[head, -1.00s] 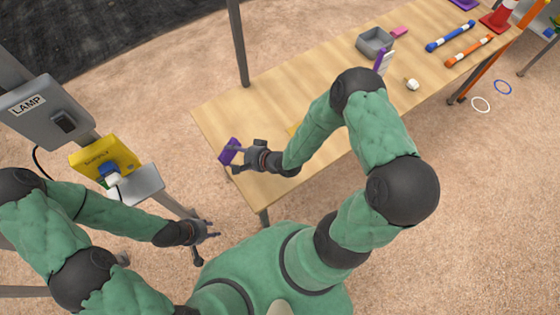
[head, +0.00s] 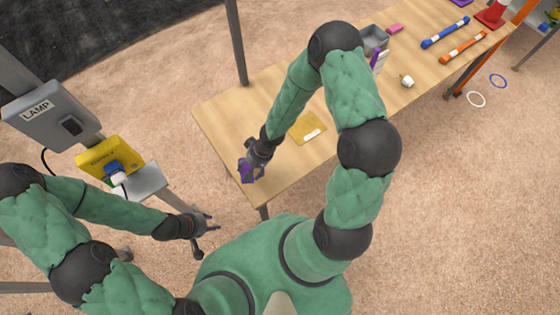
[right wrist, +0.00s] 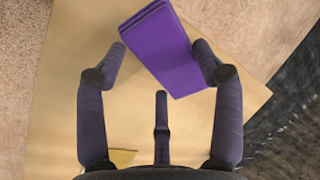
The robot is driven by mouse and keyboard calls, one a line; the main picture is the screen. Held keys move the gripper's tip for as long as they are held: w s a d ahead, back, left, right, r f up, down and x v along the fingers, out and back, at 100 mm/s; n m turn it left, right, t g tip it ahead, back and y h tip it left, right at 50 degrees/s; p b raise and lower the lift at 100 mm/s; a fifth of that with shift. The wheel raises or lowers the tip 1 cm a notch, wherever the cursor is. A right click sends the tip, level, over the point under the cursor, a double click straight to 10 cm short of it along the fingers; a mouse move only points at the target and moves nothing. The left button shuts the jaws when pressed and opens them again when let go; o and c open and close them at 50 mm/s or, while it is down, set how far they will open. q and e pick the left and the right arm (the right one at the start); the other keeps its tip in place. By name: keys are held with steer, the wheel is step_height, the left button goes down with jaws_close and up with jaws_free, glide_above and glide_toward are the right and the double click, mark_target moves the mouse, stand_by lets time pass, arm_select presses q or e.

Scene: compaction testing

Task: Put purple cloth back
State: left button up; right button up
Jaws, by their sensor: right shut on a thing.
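The purple cloth (head: 247,172) is a small folded slab in my right gripper (head: 251,166), above the left end of the wooden table near its front corner. In the right wrist view the cloth (right wrist: 160,50) lies tilted between the fingers of the right gripper (right wrist: 163,58), which is shut on it. Its far end reaches past the fingertips. I cannot tell how high it is above the tabletop. My left gripper (head: 212,220) is off the table's left front side, with its fingers apart and nothing between them.
A yellow folded piece (head: 306,129) with a white label lies on the table (head: 222,110). A grey bin (head: 374,38), a white object (head: 407,81), and blue (head: 446,32) and orange bars (head: 463,46) are farther right. The lamp box (head: 45,108) stands left.

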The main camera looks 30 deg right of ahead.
steer(key=shift+s+d+n+g+h+p, duration=0.55)
steer(key=shift+s+d+n+h, duration=0.35)
steer(key=shift+d, duration=0.5)
step_height(320, 180, up, 2)
steer(key=r+n+h+p, duration=0.1)
steer(key=n+h+p, duration=0.1)
steer(key=n, duration=0.1)
glide_above(280, 175)
steer(key=shift+f, duration=0.25)
step_height(280, 175, down, 8)
steer(key=b, duration=0.9)
steer(key=shift+f+b, duration=0.35)
steer(key=shift+b, duration=0.35)
steer(key=o, duration=1.1)
steer(key=shift+o, duration=0.2)
